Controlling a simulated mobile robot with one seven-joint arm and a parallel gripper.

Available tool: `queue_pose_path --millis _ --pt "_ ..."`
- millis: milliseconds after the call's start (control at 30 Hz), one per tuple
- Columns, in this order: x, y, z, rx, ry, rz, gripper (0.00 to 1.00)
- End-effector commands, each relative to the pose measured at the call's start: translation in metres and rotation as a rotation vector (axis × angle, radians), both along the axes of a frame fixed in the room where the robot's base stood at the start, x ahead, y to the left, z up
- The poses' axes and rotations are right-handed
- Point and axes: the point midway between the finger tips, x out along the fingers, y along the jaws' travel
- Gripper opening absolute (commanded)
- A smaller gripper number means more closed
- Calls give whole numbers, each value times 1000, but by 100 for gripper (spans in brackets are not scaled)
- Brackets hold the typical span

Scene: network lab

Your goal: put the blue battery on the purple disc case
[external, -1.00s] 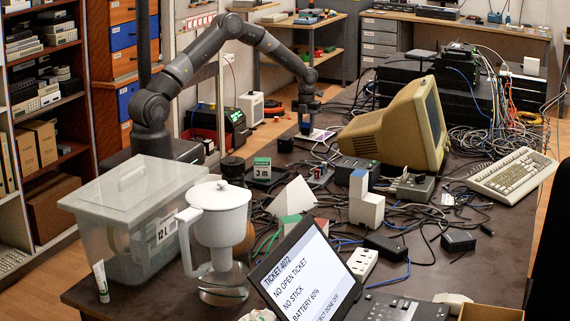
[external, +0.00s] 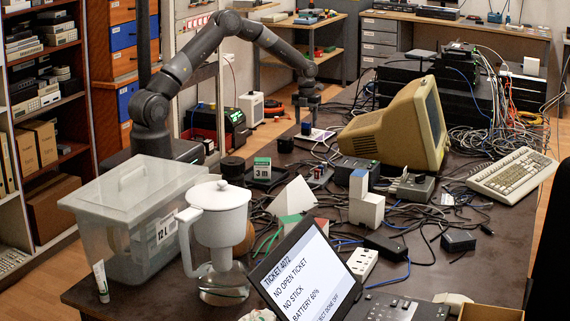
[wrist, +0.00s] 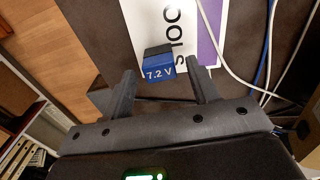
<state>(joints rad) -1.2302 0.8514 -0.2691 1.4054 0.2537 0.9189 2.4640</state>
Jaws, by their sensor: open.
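The blue battery (external: 306,128), marked 7.2 V and dark on top, stands upright on the disc case (external: 320,135). In the wrist view the battery (wrist: 160,70) overlaps the case's near white part. The case (wrist: 176,22) is white with a purple strip along its right side and dark lettering. My gripper (external: 307,108) is above the battery, pointing down. In the wrist view its two fingers are spread, one on each side of the battery, with gaps between; they hold nothing. The battery hides part of the case's near edge.
Loose cables lie right of the case. A beige monitor (external: 396,128) stands to the right, and a dark cylinder (external: 285,144) is near the case on the left. The table's left edge runs close by.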

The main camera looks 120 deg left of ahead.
Motion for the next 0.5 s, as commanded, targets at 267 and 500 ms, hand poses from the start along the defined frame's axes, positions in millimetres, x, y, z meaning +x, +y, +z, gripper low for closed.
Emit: queue_pose_path --millis 267,500 --pt "0 1 62 3 -1 0 54" --pt "0 0 90 2 -1 -1 54"
